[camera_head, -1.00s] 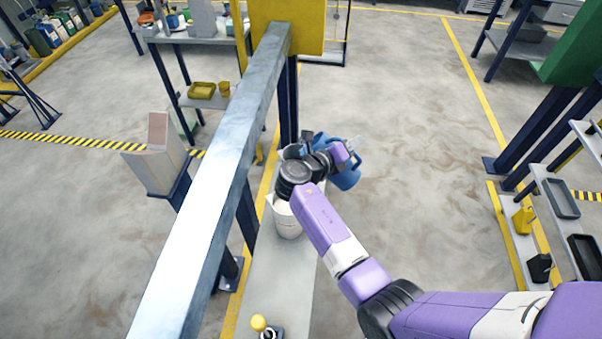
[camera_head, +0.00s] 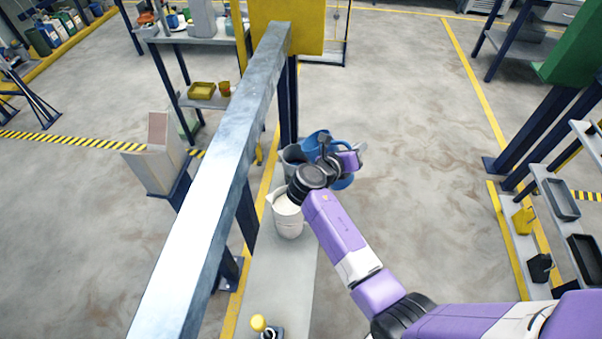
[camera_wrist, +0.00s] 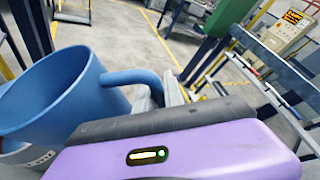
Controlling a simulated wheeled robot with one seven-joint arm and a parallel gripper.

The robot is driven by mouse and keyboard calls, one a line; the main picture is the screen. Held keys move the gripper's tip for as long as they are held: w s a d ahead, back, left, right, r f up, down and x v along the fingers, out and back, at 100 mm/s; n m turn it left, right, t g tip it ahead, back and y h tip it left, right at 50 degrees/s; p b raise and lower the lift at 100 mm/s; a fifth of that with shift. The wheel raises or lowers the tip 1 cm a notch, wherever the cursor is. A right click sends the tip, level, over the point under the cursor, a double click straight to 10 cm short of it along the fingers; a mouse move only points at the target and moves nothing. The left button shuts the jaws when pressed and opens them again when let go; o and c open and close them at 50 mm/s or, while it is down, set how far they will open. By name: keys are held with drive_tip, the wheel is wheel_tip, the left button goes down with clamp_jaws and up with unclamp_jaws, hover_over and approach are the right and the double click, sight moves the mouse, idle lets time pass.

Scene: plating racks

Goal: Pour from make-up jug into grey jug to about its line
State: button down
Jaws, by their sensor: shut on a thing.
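My gripper (camera_head: 350,160) is shut on the handle of the blue jug, which I take as the make-up jug (camera_head: 316,144). The blue jug is held over the bench's far right side and looks tilted, its rim towards the grey jug (camera_head: 291,158). In the wrist view, the blue jug (camera_wrist: 60,95) fills the left, with its handle running to my gripper (camera_wrist: 160,95). The grey jug stands on the bench, partly hidden behind my wrist and the blue jug. Its line and level cannot be seen, nor can any stream.
A white jug (camera_head: 288,222) stands on the narrow bench (camera_head: 272,285), close to my wrist. A steel beam (camera_head: 215,165) and its posts run along the bench's left. A yellow-topped device (camera_head: 260,324) sits at the near end.

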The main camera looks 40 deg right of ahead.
drive_tip(key=shift+r, duration=0.15)
drive_tip(key=shift+r+m+t+y, duration=0.5)
drive_tip(key=shift+r+m+t, duration=0.3)
drive_tip(key=shift+r+m, duration=0.35)
drive_tip(key=shift+r, duration=0.2)
drive_tip(key=shift+w+r, duration=0.1)
drive_tip(key=shift+r, duration=0.05)
